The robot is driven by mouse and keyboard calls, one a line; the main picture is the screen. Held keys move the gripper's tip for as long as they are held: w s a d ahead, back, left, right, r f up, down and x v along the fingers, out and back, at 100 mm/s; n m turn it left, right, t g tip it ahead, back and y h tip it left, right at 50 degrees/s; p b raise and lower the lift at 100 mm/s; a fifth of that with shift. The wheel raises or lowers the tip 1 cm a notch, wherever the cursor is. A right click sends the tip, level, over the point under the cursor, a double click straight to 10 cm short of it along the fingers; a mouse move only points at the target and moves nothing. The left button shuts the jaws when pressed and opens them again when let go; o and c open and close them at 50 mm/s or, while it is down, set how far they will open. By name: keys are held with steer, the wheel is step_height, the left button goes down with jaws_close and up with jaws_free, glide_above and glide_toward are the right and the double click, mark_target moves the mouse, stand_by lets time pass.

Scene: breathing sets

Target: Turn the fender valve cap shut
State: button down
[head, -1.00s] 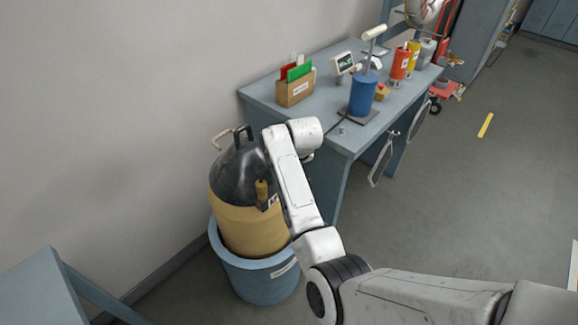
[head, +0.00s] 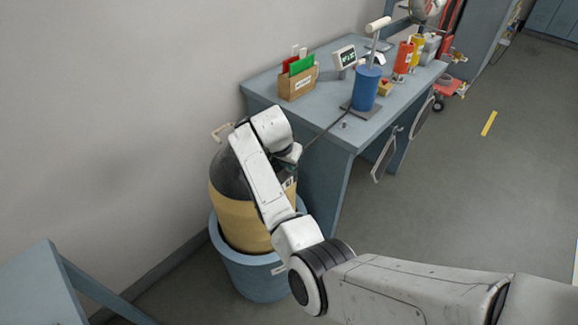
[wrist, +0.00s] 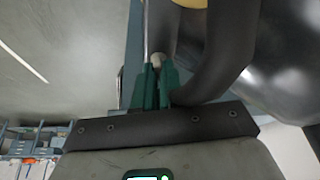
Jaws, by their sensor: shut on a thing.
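The fender (head: 228,178), black on top and yellow below, stands in a blue tub (head: 250,278) by the wall. My arm covers its right side in the head view. In the wrist view, the green fingertips of my gripper (wrist: 157,78) are closed on a small pale round piece, which looks like the valve cap (wrist: 157,60). A thick black curved bar (wrist: 228,50) passes close to the right of the fingers. The fender's shiny dark body (wrist: 285,65) lies beyond it. In the head view my arm hides the fingers and cap.
A blue-grey bench (head: 335,125) stands right of the fender, bearing a small box of cards (head: 297,83), a blue cylinder pump (head: 366,90) and orange and yellow bottles. A grey panel (head: 30,285) stands at the lower left.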

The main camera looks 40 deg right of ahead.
steer(key=shift+w+m+g+b, duration=0.1)
steer(key=shift+m+g+b, duration=0.65)
steer(key=shift+m, duration=0.65)
steer(key=c, duration=1.2)
jaws_free()
steer(key=b+v, duration=0.1)
steer(key=v, duration=0.9)
steer(key=shift+a+r, duration=0.25)
steer(key=shift+r, duration=0.1)
